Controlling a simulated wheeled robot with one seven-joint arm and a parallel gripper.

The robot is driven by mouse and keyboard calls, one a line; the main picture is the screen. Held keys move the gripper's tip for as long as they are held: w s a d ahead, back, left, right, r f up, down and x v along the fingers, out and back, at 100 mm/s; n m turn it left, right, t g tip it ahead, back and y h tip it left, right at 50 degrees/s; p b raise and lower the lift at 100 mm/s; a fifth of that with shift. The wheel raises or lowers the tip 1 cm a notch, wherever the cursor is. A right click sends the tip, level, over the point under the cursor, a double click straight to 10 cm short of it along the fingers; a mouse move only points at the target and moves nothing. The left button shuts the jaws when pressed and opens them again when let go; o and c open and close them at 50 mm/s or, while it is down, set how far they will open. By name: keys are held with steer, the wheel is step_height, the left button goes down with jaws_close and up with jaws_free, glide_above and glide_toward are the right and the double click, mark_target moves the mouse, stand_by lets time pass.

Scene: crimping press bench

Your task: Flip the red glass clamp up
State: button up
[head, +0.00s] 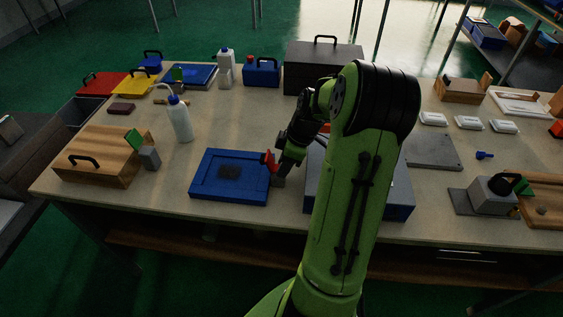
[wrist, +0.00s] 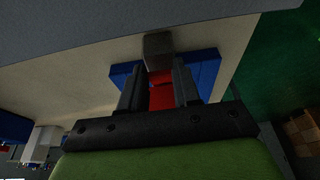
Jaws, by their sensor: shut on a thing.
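The red glass clamp (head: 267,160) stands at the right edge of the blue frame (head: 200,187), beside a small grey block (head: 278,181). My gripper (head: 277,165) is right at the clamp and partly hides it in the head view. In the wrist view, the red clamp (wrist: 162,94) lies between the two dark fingers of my gripper (wrist: 161,80), which are shut on it. The grey block (wrist: 158,50) is just beyond the fingertips. The blue frame (wrist: 208,70) shows on both sides of the fingers. The clamp's exact angle is hard to tell.
A wooden box with a black handle (head: 100,157) and a white bottle (head: 180,121) stand to the left. A grey-blue box (head: 399,208) is close on the right, partly hidden by my arm. The bench (head: 150,205) is clear in front of the blue frame.

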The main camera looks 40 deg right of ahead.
steer(key=shift+s+d+f+t+y, duration=0.1)
steer(key=shift+t+y, duration=0.2)
steer(key=shift+t, duration=0.1)
steer(key=o, duration=1.1)
steer(key=shift+c, duration=0.2)
steer(key=p+v, duration=0.6)
steer(key=v, duration=0.9)
steer(key=shift+s+r, duration=0.15)
steer(key=shift+r, duration=0.2)
